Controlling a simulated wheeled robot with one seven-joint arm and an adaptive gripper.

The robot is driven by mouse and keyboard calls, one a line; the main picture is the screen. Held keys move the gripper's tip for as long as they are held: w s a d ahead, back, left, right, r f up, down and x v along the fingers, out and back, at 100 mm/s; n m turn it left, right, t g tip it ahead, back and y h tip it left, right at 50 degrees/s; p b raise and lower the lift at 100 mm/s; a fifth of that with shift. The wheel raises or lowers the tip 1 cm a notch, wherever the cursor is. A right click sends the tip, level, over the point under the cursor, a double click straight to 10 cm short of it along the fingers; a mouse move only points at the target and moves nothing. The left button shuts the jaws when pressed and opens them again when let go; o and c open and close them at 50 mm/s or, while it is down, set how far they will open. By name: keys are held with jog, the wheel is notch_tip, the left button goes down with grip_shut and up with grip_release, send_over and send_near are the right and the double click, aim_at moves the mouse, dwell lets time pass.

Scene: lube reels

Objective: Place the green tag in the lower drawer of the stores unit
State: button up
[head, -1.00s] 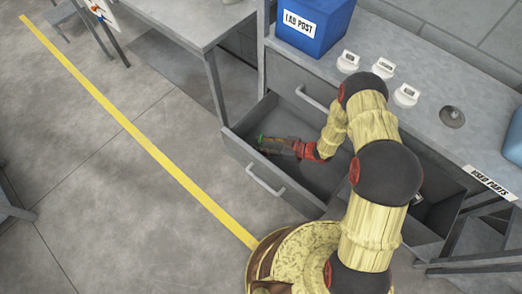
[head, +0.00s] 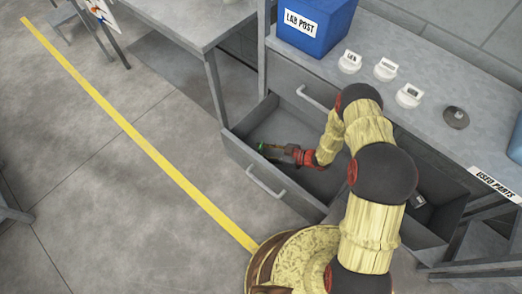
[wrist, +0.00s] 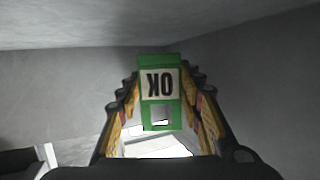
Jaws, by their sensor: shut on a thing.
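The green tag (wrist: 145,62), marked OK and upside down in the wrist view, is held between the fingers of my gripper (wrist: 160,95). In the head view only a small bit of green (head: 262,147) shows at the fingertips. My gripper (head: 268,150) is shut on the tag and lies roughly level inside the open lower drawer (head: 238,158) of the grey stores unit, near its left end. Grey drawer walls surround the tag in the wrist view. Whether the tag touches the drawer floor cannot be told.
A small dark and white object (head: 418,202) lies at the drawer's right end. The closed upper drawer (head: 285,82) is above. On the worktop (head: 425,118) stand a blue LAB POST box (head: 335,32), white labelled pieces (head: 385,69) and a grey round piece (head: 456,117).

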aim_at(261, 150)
jog(key=shift+f, duration=0.2)
jog(key=o, duration=0.9)
jog(key=shift+c, duration=0.2)
jog(key=shift+r, duration=0.1)
jog(key=shift+r, duration=0.2)
jog(key=v, duration=0.2)
jog(key=p+v, duration=0.1)
jog(key=v, duration=0.1)
jog(key=p+v, duration=0.1)
jog(key=v, duration=0.1)
jog(key=shift+w+r, duration=0.1)
jog(key=shift+r, duration=0.3)
jog(key=shift+p+v, duration=0.45)
jog(key=shift+v, duration=0.3)
